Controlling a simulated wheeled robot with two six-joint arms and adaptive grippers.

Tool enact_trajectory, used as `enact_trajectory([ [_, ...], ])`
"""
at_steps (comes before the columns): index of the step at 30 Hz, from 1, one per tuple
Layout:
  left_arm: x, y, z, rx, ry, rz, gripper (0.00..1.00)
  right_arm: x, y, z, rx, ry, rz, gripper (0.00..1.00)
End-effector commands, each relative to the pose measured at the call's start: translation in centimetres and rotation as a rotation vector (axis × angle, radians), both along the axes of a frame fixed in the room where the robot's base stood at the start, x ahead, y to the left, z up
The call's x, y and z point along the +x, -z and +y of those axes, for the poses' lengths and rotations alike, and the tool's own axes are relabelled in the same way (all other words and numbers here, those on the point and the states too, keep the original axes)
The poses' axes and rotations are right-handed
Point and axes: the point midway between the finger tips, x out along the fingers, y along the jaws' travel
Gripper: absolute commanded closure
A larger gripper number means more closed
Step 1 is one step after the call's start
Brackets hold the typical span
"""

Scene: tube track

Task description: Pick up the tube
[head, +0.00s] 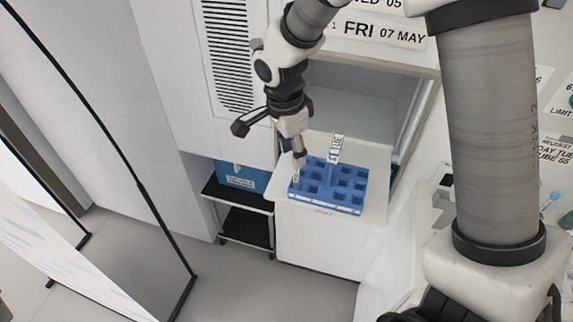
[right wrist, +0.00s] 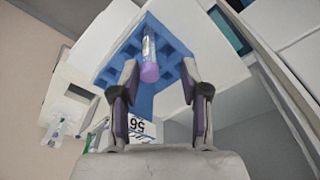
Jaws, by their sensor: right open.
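A blue rack (head: 345,207) with square holes stands on a white open shelf or door. A tube with a white label (head: 296,174) stands at its left end, right below my right gripper (head: 299,148). A second, taller-looking label marked TUE (head: 337,150) rises from the middle of the rack. In the right wrist view my right gripper (right wrist: 159,68) is open, with a purple-capped tube (right wrist: 149,71) showing between its fingers; they do not seem to touch it. The blue rack (right wrist: 176,70) lies behind the tube. My left gripper is out of view.
A white cabinet compartment (head: 365,92) opens behind the rack. A blue box (head: 240,175) sits on a dark shelf cart (head: 247,228) to the left. Grey floor (head: 290,295) is clear in front. A white-labelled card (right wrist: 136,130) shows in the right wrist view.

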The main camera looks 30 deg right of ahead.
Motion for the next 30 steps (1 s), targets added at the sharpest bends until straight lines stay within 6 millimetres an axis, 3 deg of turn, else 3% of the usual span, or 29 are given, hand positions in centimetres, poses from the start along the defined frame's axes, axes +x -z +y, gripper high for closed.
enact_trajectory([
  [7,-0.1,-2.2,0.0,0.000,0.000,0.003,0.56,-0.2,3.5,-0.1,0.002,-0.001,0.007,0.55],
  [10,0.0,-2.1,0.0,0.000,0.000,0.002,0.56,-0.2,5.3,-0.3,0.001,-0.002,0.003,0.55],
  [17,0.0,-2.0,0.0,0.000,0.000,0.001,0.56,-0.1,6.0,-0.3,0.002,-0.001,-0.001,0.55],
  [19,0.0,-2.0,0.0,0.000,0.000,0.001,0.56,-0.1,6.0,-0.3,0.002,-0.001,-0.001,0.73],
  [21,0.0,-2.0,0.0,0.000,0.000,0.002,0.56,-0.1,5.9,-0.3,0.002,-0.001,-0.001,0.97],
  [30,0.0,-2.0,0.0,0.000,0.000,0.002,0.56,-0.1,5.9,-0.3,0.002,-0.001,-0.001,1.00],
])
